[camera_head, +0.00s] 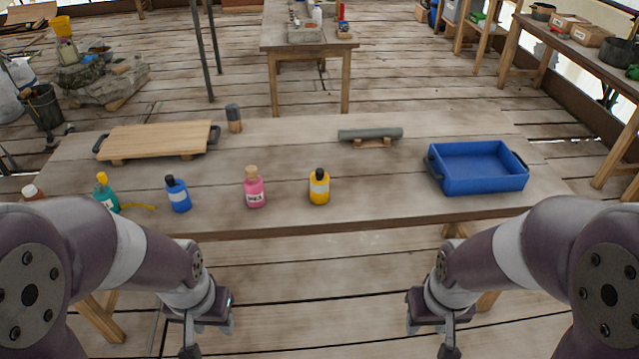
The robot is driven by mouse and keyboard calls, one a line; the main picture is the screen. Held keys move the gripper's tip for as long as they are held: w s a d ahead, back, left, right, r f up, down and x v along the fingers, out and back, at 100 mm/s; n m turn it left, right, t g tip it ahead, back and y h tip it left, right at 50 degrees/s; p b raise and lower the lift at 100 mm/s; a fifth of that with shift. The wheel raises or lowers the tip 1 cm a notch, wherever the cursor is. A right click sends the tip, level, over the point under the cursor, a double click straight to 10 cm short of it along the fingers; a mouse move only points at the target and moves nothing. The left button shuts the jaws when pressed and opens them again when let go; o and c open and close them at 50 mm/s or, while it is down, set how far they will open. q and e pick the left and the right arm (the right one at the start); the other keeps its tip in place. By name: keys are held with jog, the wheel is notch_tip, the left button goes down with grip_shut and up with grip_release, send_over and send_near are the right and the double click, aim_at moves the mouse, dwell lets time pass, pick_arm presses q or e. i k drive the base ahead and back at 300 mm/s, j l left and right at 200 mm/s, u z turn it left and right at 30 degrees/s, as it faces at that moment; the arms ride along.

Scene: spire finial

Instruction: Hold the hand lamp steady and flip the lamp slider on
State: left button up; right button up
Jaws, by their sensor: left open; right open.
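A grey-green cylinder (370,133), which looks like the hand lamp, lies sideways on a small wooden rest (373,143) toward the back of the table, right of centre. Its slider is too small to make out. My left gripper (210,333) is open and empty, in front of the table's near edge at lower left. My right gripper (431,333) is open and empty, in front of the same edge at lower right. Both are well apart from the cylinder.
On the wooden table (320,222), pink (255,191), yellow (319,190) and blue (178,195) bottles stand near the front. A blue tray (480,182) sits right, a wooden board (155,138) back left, beside a dark-topped upright cylinder (234,114). The table's middle is clear.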

aim_at(320, 172)
jog(key=u, duration=0.4)
jog(key=i+l+u, duration=0.2)
jog(key=l+u, duration=0.15)
jog(key=l, duration=0.35)
jog(key=i+l+u, duration=0.15)
jog(key=l+u, duration=0.15)
jog(key=l, duration=0.45)
jog(key=l+u, duration=0.35)
jog(key=l, duration=0.75)
